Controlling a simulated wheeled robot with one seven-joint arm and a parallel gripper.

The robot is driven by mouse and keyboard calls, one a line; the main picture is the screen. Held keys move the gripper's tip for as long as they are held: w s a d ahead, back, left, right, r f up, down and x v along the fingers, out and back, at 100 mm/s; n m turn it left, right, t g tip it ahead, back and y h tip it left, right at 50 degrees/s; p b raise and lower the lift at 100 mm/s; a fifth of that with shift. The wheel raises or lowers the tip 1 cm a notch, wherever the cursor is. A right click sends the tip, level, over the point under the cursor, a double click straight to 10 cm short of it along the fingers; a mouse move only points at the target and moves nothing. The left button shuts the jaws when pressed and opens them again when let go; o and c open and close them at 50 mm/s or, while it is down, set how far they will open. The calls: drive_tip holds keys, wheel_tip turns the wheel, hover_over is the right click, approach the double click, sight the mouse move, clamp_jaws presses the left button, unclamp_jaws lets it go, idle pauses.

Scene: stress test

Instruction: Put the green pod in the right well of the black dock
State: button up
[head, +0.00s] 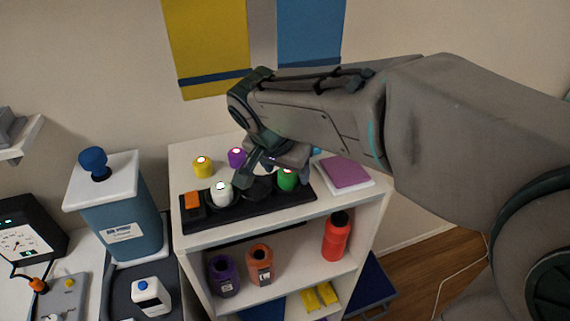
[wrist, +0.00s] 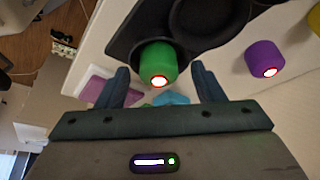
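The black dock (head: 240,216) lies along the front of the shelf unit's white top. The green pod (head: 287,180) appears upright in the dock's right well; in the wrist view (wrist: 155,63) it sits at the dock's end. My gripper (head: 276,166) is open, pointing down close to the green pod. In the wrist view its two fingers (wrist: 161,88) are spread apart with clear gaps to the pod. The base of the pod is hidden in the well.
An orange block (head: 192,200) is at the dock's left end. Yellow (head: 202,167) and purple (head: 237,157) pods stand behind the dock. A cyan object (wrist: 170,98) and a purple book (head: 344,172) are near my gripper. Bottles stand on the shelf below.

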drive_tip(key=b+v, duration=0.1)
drive_tip(key=v, duration=1.2)
drive_tip(key=shift+r, duration=0.4)
drive_tip(key=shift+s, duration=0.1)
drive_tip(key=s+d+f+n+y, duration=0.1)
drive_tip(key=s+d+f+n, duration=0.2)
drive_tip(key=d+f, duration=0.4)
drive_tip(key=s+d+f+n+y, duration=0.1)
drive_tip(key=s+d+f+n, duration=0.1)
drive_tip(key=s+d+f, duration=0.2)
drive_tip(key=d+f, duration=0.3)
drive_tip(key=f, duration=0.4)
drive_tip(key=shift+s+d+f+n+g, duration=0.3)
drive_tip(key=shift+d+n+g, duration=0.05)
drive_tip(key=shift+n+g, duration=0.05)
